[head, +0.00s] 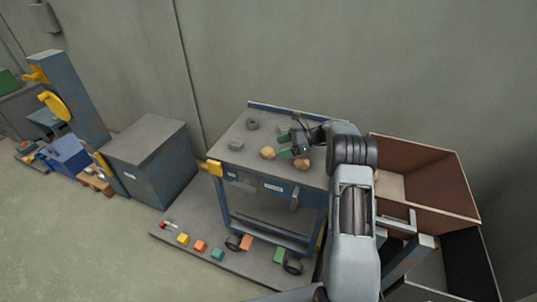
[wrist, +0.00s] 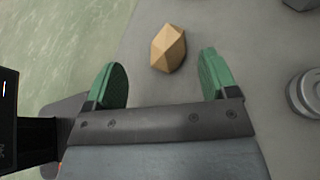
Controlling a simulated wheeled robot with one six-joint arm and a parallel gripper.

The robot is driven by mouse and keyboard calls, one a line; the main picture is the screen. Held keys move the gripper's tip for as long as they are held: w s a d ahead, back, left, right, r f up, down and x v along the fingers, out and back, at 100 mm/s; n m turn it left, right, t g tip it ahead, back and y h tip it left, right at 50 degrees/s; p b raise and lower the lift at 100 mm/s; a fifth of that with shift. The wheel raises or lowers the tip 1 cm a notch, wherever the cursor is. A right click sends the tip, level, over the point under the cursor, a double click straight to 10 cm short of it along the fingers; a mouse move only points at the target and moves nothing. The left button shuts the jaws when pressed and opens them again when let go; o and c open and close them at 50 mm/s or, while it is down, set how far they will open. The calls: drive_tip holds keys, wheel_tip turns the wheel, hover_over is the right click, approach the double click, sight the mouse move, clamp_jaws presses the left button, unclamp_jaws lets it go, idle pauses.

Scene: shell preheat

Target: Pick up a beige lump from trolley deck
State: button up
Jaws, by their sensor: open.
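Two faceted beige lumps lie on the grey trolley deck (head: 232,128). The left lump (head: 268,153) is near the front edge, and the right lump (head: 302,164) is partly beside my arm. My gripper (head: 282,145) has green fingers and is over the deck, close to the lumps. In the wrist view my gripper (wrist: 161,77) is open and empty, with its fingers wide apart. One beige lump (wrist: 168,48) shows there between the lines of the fingers, around and beyond the tips, touching neither. I cannot tell the gripper's height above the deck.
A round metal piece (wrist: 305,92) lies right of the fingers. An open brown box (head: 430,185) stands right of the trolley, and a grey cabinet (head: 150,160) stands left.

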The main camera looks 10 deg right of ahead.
sight(268, 149)
drive_tip(key=shift+w+f+x, duration=0.1)
drive_tip(key=shift+w+x, duration=0.05)
drive_tip(key=shift+x, duration=1.45)
drive_tip(key=shift+w+f+x, duration=0.1)
drive_tip(key=shift+w+x, duration=0.1)
drive_tip(key=shift+x, duration=1.4)
drive_tip(key=shift+d, duration=0.15)
drive_tip(key=shift+c, duration=0.4)
drive_tip(key=c, duration=1)
drive_tip(key=shift+r, duration=0.1)
